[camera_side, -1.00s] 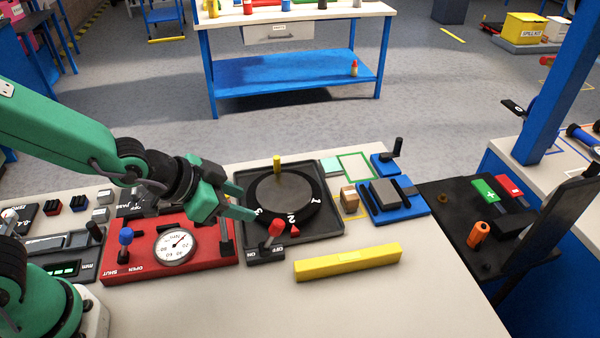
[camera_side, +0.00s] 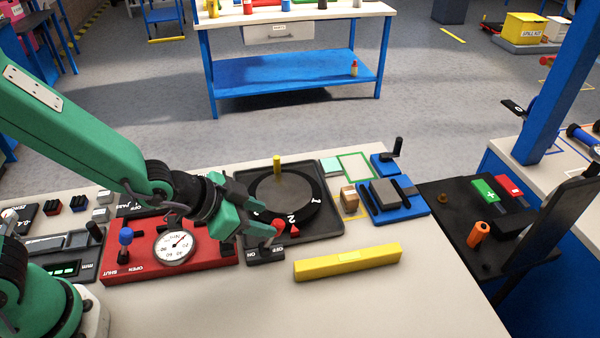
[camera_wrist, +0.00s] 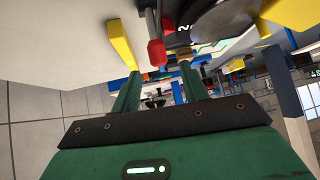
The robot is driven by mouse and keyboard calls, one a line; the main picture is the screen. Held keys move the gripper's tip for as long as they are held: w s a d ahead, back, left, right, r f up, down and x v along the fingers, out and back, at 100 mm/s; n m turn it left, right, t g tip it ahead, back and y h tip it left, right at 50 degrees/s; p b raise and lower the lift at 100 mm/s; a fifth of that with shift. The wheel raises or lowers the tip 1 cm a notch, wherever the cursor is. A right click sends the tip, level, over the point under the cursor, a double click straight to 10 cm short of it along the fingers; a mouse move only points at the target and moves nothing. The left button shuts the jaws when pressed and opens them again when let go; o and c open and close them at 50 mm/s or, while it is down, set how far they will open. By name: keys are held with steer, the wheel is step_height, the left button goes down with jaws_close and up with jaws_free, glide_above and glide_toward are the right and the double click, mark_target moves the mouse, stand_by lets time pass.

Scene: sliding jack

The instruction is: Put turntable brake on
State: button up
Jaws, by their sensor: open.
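The turntable (camera_side: 283,190) is a dark disc with a yellow peg, set in a black square tray and marked with numbers. Its brake is a lever with a red knob (camera_side: 277,226) on a small black base marked ON and OFF (camera_side: 265,255), at the tray's front left corner. The lever leans toward the OFF side. My gripper (camera_side: 270,226) is open, with its fingers close around the red knob. In the wrist view the red knob (camera_wrist: 157,52) shows between and beyond the two green fingers (camera_wrist: 158,85). Whether a finger touches the knob is unclear.
A red panel with a gauge (camera_side: 175,246) lies just left of the brake. A yellow bar (camera_side: 348,262) lies to the right in front. A wooden block (camera_side: 349,198) and a blue fixture (camera_side: 393,198) stand right of the turntable.

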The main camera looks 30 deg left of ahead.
mark_target(274, 223)
steer(key=shift+x, duration=2.8)
jaws_close()
